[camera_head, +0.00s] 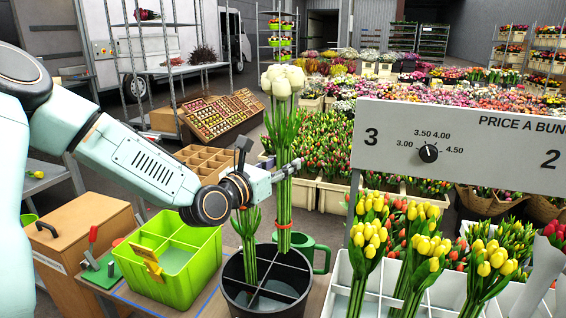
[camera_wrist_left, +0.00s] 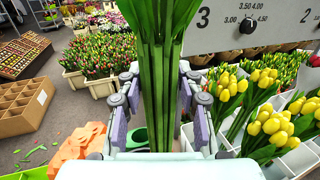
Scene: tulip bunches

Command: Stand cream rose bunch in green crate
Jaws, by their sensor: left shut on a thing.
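The cream rose bunch (camera_head: 282,82) has pale round heads over long green stems. My left gripper (camera_head: 284,174) is shut on its stems and holds it upright. The stems (camera_wrist_left: 158,85) also show between the fingers in the left wrist view, with the heads out of frame. A red band is near the stems' lower end, which overlaps the far part of the round black divided bucket (camera_head: 232,288); I cannot tell whether it is inside. The bright green crate (camera_head: 178,288) stands left of the bucket, with inner dividers and a tan tag on its rim. My right gripper is not in view.
Another green-stemmed bunch (camera_head: 247,238) stands in the bucket. A green handled can (camera_head: 320,256) is behind it. A white divided box (camera_head: 340,283) with yellow tulips and a price board (camera_head: 460,145) are at the right. A wooden box (camera_head: 85,235) and red-handled tool are left of the crate.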

